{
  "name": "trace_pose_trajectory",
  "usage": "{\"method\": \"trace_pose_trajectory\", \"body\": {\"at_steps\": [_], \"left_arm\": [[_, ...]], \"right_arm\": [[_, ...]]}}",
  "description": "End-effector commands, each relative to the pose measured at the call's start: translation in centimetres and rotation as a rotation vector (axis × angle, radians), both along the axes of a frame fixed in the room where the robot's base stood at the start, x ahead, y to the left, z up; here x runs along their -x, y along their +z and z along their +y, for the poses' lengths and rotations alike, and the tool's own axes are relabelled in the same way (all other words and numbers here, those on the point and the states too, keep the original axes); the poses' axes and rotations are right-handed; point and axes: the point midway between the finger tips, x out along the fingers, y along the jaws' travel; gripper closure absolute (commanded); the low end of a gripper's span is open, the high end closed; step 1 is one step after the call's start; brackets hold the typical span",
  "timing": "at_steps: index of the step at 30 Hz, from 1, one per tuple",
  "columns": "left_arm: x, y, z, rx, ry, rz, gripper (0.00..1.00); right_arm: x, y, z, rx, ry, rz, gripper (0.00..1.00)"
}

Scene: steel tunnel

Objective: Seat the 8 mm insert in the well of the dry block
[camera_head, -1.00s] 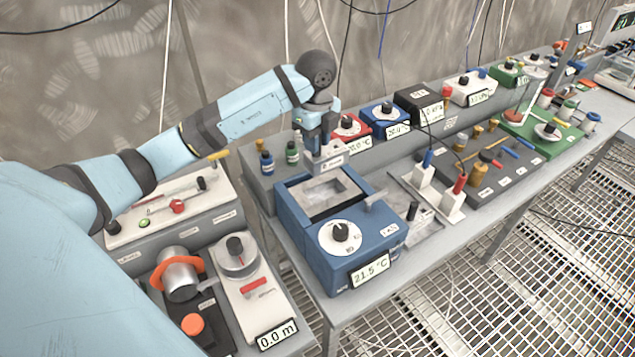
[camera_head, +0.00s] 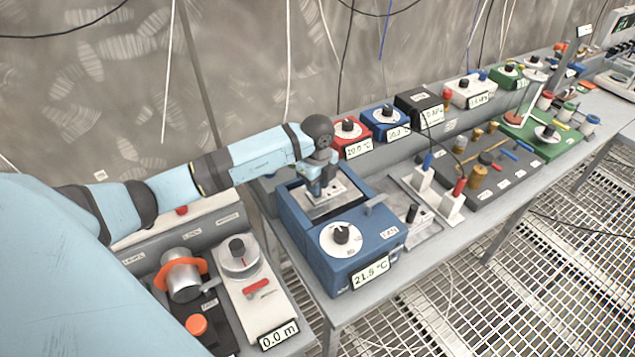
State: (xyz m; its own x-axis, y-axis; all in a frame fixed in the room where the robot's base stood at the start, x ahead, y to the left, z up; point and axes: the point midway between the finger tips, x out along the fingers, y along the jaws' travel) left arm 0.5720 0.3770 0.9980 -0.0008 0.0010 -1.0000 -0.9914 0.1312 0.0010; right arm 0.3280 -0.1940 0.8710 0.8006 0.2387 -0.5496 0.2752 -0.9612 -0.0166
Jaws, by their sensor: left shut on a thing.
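The dry block (camera_head: 300,235) is a blue box with a white dial and a display reading about 21.5 °C. It stands on the bench in the middle of the view. My left gripper (camera_head: 319,190) points down over its open top and is shut on the grey metal insert (camera_head: 323,204). The insert is at the well opening, largely within its rim. The gripper covers part of the insert, and I cannot tell how deep it sits or whether it touches the bottom. My right gripper is not in view.
A white switch unit (camera_head: 435,192) with blue and red plugs stands right of the dry block. Red (camera_head: 351,138) and blue (camera_head: 384,120) instrument boxes stand behind. At the left front are a white dial device (camera_head: 247,285) and a metal cylinder with an orange ring (camera_head: 181,272).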

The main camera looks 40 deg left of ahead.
Motion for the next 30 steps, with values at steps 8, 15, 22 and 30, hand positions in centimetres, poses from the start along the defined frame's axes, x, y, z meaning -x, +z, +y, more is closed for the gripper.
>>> {"method": "trace_pose_trajectory", "body": {"at_steps": [8, 15, 22, 30], "left_arm": [[0.0, -0.2, 0.0, 0.0, 0.0, 0.0, 0.62], [0.0, -0.2, 0.0, 0.0, 0.0, 0.0, 0.5], [-0.1, 0.9, 0.0, 0.002, -0.001, -0.004, 0.5], [-0.1, 6.4, 0.0, 0.0, -0.002, -0.005, 0.5]], "right_arm": [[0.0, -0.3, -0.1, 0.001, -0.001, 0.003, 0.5], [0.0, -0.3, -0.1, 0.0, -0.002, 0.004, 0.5], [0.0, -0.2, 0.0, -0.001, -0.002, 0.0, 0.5], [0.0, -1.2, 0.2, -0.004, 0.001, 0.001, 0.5]]}}
